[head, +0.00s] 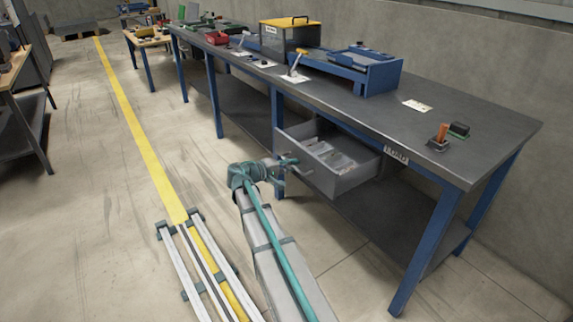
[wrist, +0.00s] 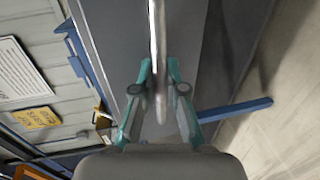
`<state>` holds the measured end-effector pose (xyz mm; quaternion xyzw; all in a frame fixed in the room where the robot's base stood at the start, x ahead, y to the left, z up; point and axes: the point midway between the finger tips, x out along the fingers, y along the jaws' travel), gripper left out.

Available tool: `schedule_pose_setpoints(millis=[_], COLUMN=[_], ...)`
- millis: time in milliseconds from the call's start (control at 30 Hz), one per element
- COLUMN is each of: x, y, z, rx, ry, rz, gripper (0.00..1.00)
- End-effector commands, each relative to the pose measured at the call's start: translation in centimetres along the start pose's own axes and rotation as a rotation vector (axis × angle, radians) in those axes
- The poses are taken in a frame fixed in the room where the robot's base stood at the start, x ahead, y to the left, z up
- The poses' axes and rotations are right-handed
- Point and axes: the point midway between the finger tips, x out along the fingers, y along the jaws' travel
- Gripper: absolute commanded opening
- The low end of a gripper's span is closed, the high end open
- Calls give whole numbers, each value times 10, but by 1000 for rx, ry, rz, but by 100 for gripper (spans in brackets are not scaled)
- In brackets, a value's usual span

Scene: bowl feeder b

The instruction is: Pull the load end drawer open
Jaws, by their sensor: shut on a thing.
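The load end drawer (head: 352,182) is a grey box under the bench top. It stands pulled well out from the bench, near the LOAD label (head: 396,155). My gripper (head: 284,164) is at the drawer's front, seen small in the head view. In the wrist view my gripper (wrist: 158,92) has its teal fingers on either side of the drawer's round metal bar handle (wrist: 157,45), shut on it. The drawer's grey front panel (wrist: 112,28) lies behind the handle.
The dark bench top (head: 455,112) carries a blue fixture (head: 352,70), a yellow-lidded box (head: 290,38) and small parts. A blue bench leg (head: 428,245) stands right of the drawer. A lower shelf (head: 385,222) runs beneath. The floor left of the drawer is clear.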

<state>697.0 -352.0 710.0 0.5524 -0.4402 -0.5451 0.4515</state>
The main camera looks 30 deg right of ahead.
Motion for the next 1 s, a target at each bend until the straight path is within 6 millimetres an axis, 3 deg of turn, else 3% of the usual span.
schedule_pose_setpoints(millis=[333,367,500,833,1000], x=[0,0,0,-1,-15], y=[0,0,0,0,0], z=[0,0,0,0,0], rx=[1,1,1,0,1], ry=[0,0,0,0,2], rz=[1,1,1,0,0], gripper=[0,16,37,37,37])
